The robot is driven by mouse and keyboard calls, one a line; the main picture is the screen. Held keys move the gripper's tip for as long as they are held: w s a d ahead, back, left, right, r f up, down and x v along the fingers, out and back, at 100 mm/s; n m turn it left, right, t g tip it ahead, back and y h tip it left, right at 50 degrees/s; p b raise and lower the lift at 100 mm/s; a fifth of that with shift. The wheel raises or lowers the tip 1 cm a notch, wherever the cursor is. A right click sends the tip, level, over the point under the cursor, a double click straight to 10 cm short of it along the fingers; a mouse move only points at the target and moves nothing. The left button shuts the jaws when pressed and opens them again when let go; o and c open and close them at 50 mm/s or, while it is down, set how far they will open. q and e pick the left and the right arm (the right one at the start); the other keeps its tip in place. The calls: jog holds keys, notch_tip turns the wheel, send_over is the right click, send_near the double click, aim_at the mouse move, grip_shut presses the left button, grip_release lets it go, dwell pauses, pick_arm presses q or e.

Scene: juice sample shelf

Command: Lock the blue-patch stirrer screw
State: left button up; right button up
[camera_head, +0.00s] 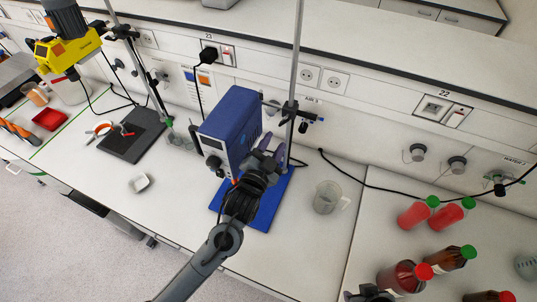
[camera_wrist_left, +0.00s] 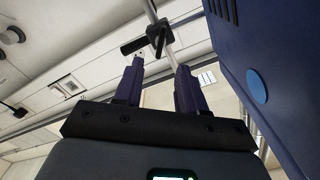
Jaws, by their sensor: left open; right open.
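The blue stirrer box (camera_head: 229,125) stands upright on a blue mat (camera_head: 279,200) in the head view. In the left wrist view its side (camera_wrist_left: 285,50) carries a round blue patch (camera_wrist_left: 257,86). A black clamp (camera_head: 290,110) with a small screw knob sits on the vertical rod beside the box; a black clamp also shows in the left wrist view (camera_wrist_left: 157,36), beyond my fingertips. My left gripper (camera_head: 268,146) is open and empty beside the box, below the clamp; its fingers also show in the left wrist view (camera_wrist_left: 160,66). My right gripper (camera_head: 370,293) is open, partly cut off at the bottom edge.
A glass beaker (camera_head: 326,197) stands right of the mat. Several red bottles (camera_head: 404,277) stand at the lower right. A yellow stirrer (camera_head: 66,50) on another stand and a black plate (camera_head: 131,136) are at left. The bench between the beaker and mat is clear.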

pick_arm(q)
jog(key=v, duration=0.3)
jog(key=shift+s, duration=0.1)
